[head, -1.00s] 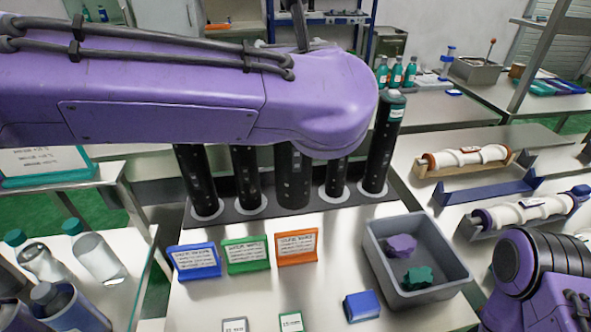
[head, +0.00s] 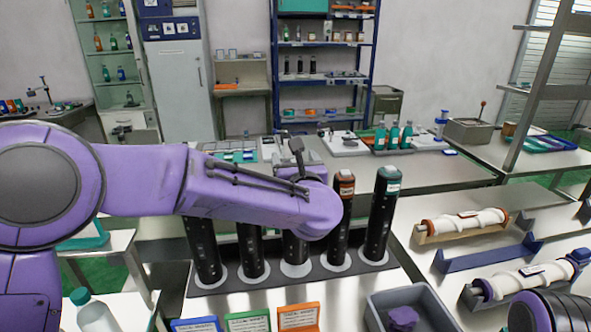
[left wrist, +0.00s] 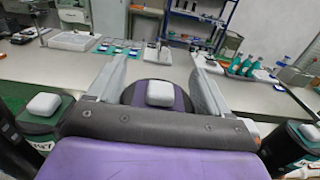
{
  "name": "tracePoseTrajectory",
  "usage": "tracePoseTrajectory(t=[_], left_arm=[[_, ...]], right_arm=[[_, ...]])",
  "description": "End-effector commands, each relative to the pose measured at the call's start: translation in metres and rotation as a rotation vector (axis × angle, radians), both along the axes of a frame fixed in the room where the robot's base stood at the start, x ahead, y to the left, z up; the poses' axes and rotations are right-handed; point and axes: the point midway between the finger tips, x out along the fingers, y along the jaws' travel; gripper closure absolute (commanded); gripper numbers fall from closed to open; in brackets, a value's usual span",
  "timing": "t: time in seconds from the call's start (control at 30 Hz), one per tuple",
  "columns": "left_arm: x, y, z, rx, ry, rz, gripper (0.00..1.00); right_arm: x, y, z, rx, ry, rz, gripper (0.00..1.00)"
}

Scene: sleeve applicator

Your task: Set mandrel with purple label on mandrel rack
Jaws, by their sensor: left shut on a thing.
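My left gripper (left wrist: 160,77) is shut on the mandrel with the purple label (left wrist: 177,97). The fingers flank its purple collar and white top knob. In the head view my purple wrist hides the jaws and the mandrel's top. Its black shaft (head: 295,247) stands upright at the middle place of the dark mandrel rack (head: 318,273). A white ring shows around its foot; I cannot tell whether the foot is fully down. My right arm shows at the lower right, its gripper out of view.
Black mandrels flank the held one closely: two on the left (head: 203,248), an orange-topped one (head: 341,212) and a green-topped one (head: 380,220) on the right. Label cards (head: 248,322) and a grey bin (head: 376,315) stand in front.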

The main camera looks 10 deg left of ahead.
Motion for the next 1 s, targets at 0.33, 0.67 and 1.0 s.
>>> tracePoseTrajectory(t=[0.33, 0.67, 1.0], left_arm=[[0.005, 0.001, -0.034, 0.001, -0.003, 0.0, 1.0], [0.005, 0.001, -0.038, -0.001, -0.004, 0.0, 1.0], [0.004, 0.001, -0.036, 0.001, 0.0, 0.0, 0.0]], right_arm=[[0.0, 0.0, 0.009, 0.0, 0.0, 0.0, 0.47], [0.0, 0.0, 0.004, 0.0, 0.0, 0.0, 0.47], [0.0, 0.0, 0.008, 0.0, 0.0, 0.0, 0.47]])
